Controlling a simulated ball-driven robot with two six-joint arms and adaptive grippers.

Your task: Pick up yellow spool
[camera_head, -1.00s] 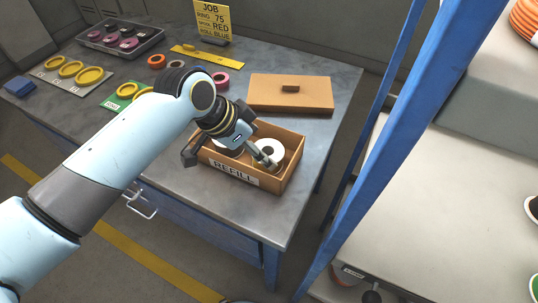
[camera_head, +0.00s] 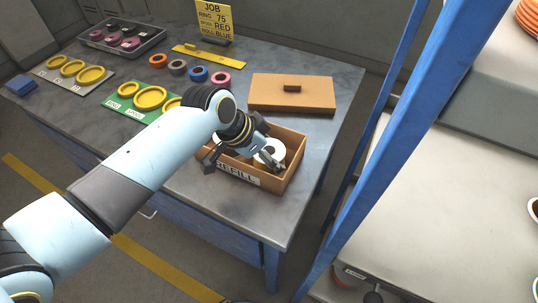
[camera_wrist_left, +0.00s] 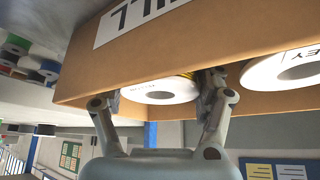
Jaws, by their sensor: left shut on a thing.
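The yellow spool stands in the wooden REFILL box (camera_head: 240,177). Its white flange (camera_head: 269,147) shows in the head view, and in the left wrist view a white flange (camera_wrist_left: 178,95) with a strip of yellow winding lies between the fingers. My left gripper (camera_head: 272,163) reaches into the box from the left and is shut on this spool. In the left wrist view the gripper (camera_wrist_left: 162,88) has one finger on each side of the flange. My arm hides part of the box. My right gripper is not in view.
A second white-flanged spool (camera_wrist_left: 285,68) shows beside it in the left wrist view. The box lid (camera_head: 290,94) lies behind the box. Coloured rings (camera_head: 198,74), a green tray (camera_head: 130,110) and a yellow job sign (camera_head: 214,20) are farther back. A blue post (camera_head: 385,120) stands to the right.

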